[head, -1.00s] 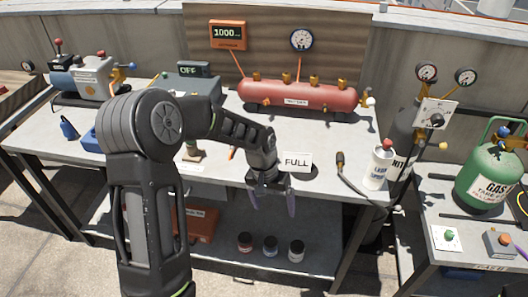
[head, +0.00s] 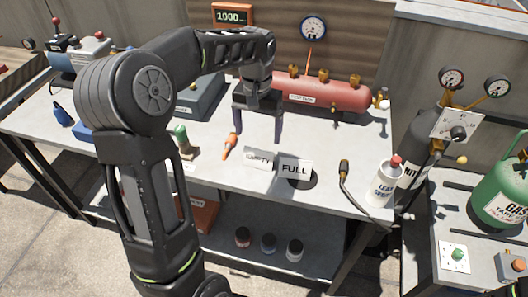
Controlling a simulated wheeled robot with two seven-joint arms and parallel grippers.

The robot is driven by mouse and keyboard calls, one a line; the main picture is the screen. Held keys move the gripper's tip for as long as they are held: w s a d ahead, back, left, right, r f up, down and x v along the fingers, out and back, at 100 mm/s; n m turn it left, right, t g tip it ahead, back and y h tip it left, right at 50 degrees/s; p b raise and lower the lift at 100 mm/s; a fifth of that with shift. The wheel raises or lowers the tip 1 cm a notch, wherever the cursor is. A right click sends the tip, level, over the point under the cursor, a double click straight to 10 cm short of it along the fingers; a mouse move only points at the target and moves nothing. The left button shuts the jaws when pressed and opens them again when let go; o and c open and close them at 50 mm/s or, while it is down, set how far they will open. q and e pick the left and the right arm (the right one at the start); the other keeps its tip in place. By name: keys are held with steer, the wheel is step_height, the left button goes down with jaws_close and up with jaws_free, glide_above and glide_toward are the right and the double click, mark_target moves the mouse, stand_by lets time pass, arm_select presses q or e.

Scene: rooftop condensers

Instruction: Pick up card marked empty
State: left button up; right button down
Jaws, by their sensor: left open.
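The white card marked EMPTY (head: 258,159) stands on the grey workbench near its front edge, just left of a white card marked FULL (head: 295,169). The two cards are close together, and the FULL card hides a little of the right side of the EMPTY card or touches its edge; I cannot tell which. My left gripper (head: 260,138) is open and empty, its two fingers pointing down behind the EMPTY card, in front of the red tank. My right gripper is not in view.
A red tank (head: 330,92) lies along the back of the workbench (head: 215,170). An orange-tipped tool (head: 230,146) lies left of the cards. A dark-handled torch (head: 344,168) and a white bottle (head: 385,180) stand to the right. Several jars (head: 268,242) are on the lower shelf.

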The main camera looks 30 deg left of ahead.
mark_target(259, 149)
arm_select(q)
steer(key=shift+s, duration=0.15)
steer(key=shift+f, duration=1.3)
steer(key=shift+w+f+p, duration=0.2)
steer(key=shift+f+p, duration=0.3)
steer(key=shift+f, duration=2.1)
steer(key=c, duration=1)
steer(key=shift+r, duration=0.15)
step_height(259, 149, up, 10)
steer(key=shift+f+b, duration=0.1)
steer(key=shift+b, duration=0.25)
